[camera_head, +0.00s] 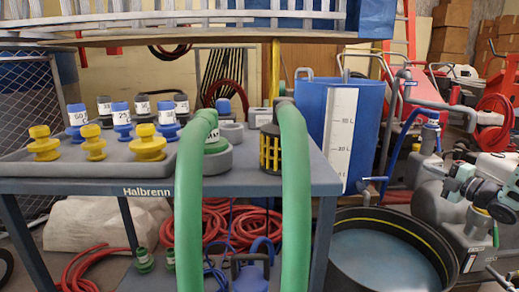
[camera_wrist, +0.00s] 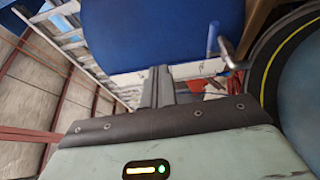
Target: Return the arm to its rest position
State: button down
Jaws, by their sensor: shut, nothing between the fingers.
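My arm (camera_head: 490,188) reaches in from the right edge of the head view, above the floor beside the black tub. In the wrist view my gripper (camera_wrist: 160,75) shows its two grey fingers side by side, shut and with nothing between them. The fingers point toward the blue barrel (camera_wrist: 165,35) and stand apart from the table. The exact gap between the fingertips and the barrel cannot be told.
The blue barrel (camera_head: 310,110) and the black tub (camera_head: 340,228) stand left of my arm. The table (camera_head: 255,178) holds a grey tray (camera_head: 20,167) of yellow and blue fittings. Two green hose lengths (camera_head: 190,220) rise in front. Red equipment (camera_head: 490,110) crowds the back right.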

jog(key=s+a+r+m+g+h, duration=0.2)
jog(key=a+m+g+h, duration=0.2)
jog(key=a+m+h, duration=0.55)
jog(key=s+a+f+m+g+y, duration=0.1)
jog(key=s+a+f+m+g, duration=0.2)
jog(key=s+a+m+g, duration=0.75)
jog(key=s+a+f+m+y, duration=0.25)
jog(key=s+a, duration=0.35)
jog(key=s, duration=1.1)
jog(key=s+a+r+n+g+p, duration=0.1)
jog(key=s+a+r+n+p, duration=0.2)
jog(key=s+a, duration=0.5)
jog(key=s+a+r+n+g+p, duration=0.1)
jog(key=s+a+r+n+g, duration=0.25)
jog(key=a, duration=0.65)
notch_tip(320, 180, up, 38)
jog(key=s+n+t+p, duration=0.1)
jog(key=s+p, duration=0.1)
jog(key=p, duration=3.5)
jog(key=shift+a+f+t+p, duration=0.2)
jog(key=shift+t+p, duration=0.2)
